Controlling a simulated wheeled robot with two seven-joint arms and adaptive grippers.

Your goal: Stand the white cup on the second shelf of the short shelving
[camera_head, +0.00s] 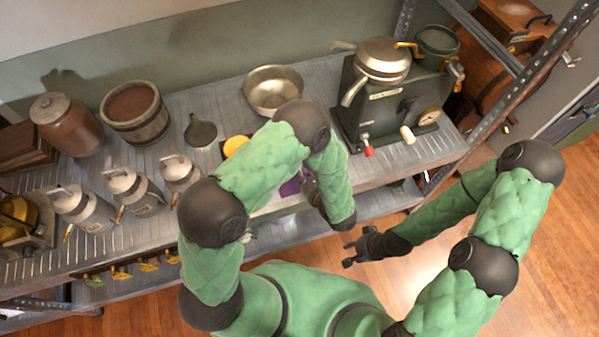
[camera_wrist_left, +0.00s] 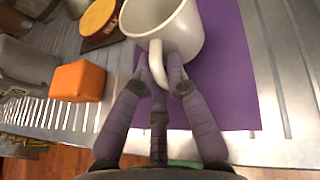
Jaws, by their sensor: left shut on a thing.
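The white cup (camera_wrist_left: 188,38) stands upright on a purple cloth (camera_wrist_left: 228,60) in the left wrist view. My left gripper (camera_wrist_left: 160,82) is shut on its handle, with the fingers on either side of it. In the head view my left arm hides the cup and left gripper; a strip of the purple cloth (camera_head: 291,187) shows beside the arm. The cloth lies on the top of the metal shelving (camera_head: 385,172), and a lower shelf (camera_head: 375,208) shows beneath its front edge. My right gripper (camera_head: 348,253) is empty and open, in front of the shelving.
A yellow-lidded wax tin (camera_wrist_left: 98,18) and an orange block (camera_wrist_left: 77,81) are left of the cup. A metal bowl (camera_head: 273,91), a machine (camera_head: 385,100) and several grey canisters (camera_head: 131,189) stand on the top. Wooden floor (camera_head: 440,250) is clear at the right.

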